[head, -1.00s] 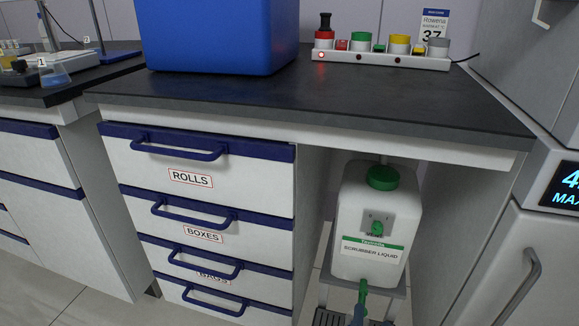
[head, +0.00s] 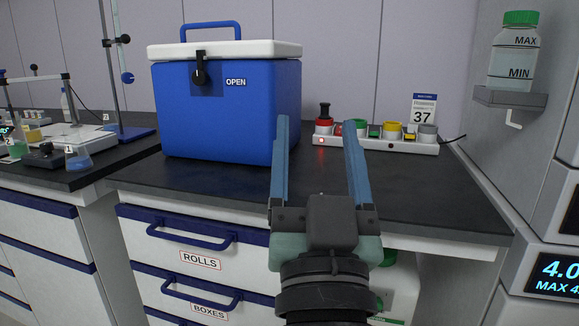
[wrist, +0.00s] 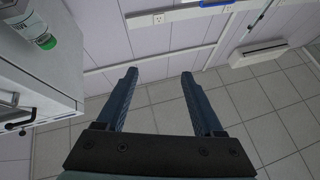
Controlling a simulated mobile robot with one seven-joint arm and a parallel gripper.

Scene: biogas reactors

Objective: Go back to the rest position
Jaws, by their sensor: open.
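My gripper (head: 318,130) is raised in front of the dark bench in the head view, with its two blue fingers pointing up and spread apart. Nothing is between the fingers. In the wrist view my gripper (wrist: 158,75) is also open and empty, with wall and tiled floor beyond it. It appears apart from everything around it.
A blue cool box (head: 230,115) with a white lid stands on the bench (head: 430,190). A white strip with several coloured containers (head: 390,144) lies to its right. A bottle (head: 513,55) sits on a wall shelf. Labelled drawers (head: 200,240) are below the bench.

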